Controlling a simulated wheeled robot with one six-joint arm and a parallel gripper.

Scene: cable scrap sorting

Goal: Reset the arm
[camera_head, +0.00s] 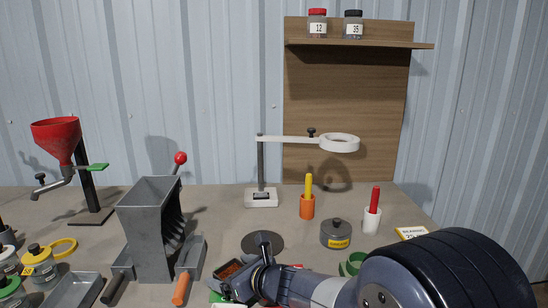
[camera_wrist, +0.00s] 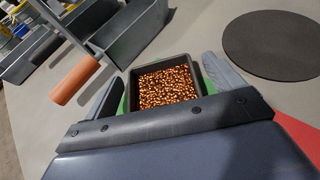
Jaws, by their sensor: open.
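My gripper (camera_head: 243,264) is low over the front of the bench in the head view, with my arm reaching in from the lower right. In the wrist view its two jaws (camera_wrist: 161,74) stand apart. A small dark square tray (camera_wrist: 160,66) full of copper-coloured granules sits between them. I cannot tell whether either jaw touches the tray. Green shows beside the tray at both jaws. In the head view the tray is partly hidden by my gripper.
A grey hopper machine (camera_head: 150,225) with an orange-handled drawer (camera_head: 181,289) stands close left of my gripper. A dark round disc (camera_head: 262,243) lies just behind. A ring stand (camera_head: 261,170), an orange holder (camera_head: 307,208), a lidded grey pot (camera_head: 336,236) and a white holder (camera_head: 371,221) stand farther back.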

